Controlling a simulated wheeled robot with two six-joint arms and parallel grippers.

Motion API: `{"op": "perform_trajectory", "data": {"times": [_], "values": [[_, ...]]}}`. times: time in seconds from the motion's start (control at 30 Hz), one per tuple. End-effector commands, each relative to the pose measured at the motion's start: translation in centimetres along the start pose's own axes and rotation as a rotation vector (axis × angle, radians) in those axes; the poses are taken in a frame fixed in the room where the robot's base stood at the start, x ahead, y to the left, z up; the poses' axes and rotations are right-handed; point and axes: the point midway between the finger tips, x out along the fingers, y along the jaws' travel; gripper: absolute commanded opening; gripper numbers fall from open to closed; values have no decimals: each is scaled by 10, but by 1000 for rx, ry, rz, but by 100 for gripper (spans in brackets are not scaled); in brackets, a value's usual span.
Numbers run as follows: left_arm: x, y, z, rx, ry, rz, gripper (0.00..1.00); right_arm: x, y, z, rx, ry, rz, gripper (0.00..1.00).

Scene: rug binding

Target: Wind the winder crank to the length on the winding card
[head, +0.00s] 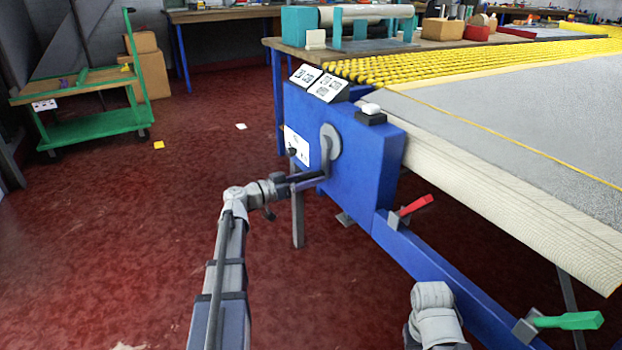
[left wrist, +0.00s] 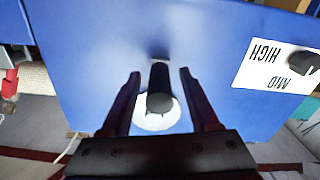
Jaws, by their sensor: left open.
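The winder is a blue box (head: 352,170) at the end of the long table. Its crank (head: 331,140) is a grey round hub with an arm hanging down on the front face. In the left wrist view the black crank handle (left wrist: 160,88) points toward the camera, with a white disc (left wrist: 158,122) around it. My left gripper (head: 314,177) is open, with one finger on each side of the handle and gaps visible. Two white printed cards (head: 304,75) (head: 328,87) stand on top of the box; their text is too small to read. My right gripper is out of view.
A white panel (left wrist: 284,55) marked HIGH and MID carries a black knob (left wrist: 301,62). A red lever (head: 415,205) and green lever (head: 568,321) project from the blue rail (head: 440,270). Grey rug material (head: 500,105) covers the table. Red floor at left is mostly clear, with a green cart (head: 85,98) beyond.

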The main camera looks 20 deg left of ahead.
Motion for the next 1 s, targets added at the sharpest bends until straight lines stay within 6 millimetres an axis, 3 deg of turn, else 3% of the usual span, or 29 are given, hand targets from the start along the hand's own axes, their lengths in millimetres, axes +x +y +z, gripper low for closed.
{"op": "perform_trajectory", "data": {"times": [0.3, 0.83, 1.0], "values": [[3, 0, 0, 0, 0, 0, 62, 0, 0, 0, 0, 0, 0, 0], [2, 0, 0, 0, 0, 0, 2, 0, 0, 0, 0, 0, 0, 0], [2, 0, 0, 0, 0, 0, 0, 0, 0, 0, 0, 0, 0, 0]]}}
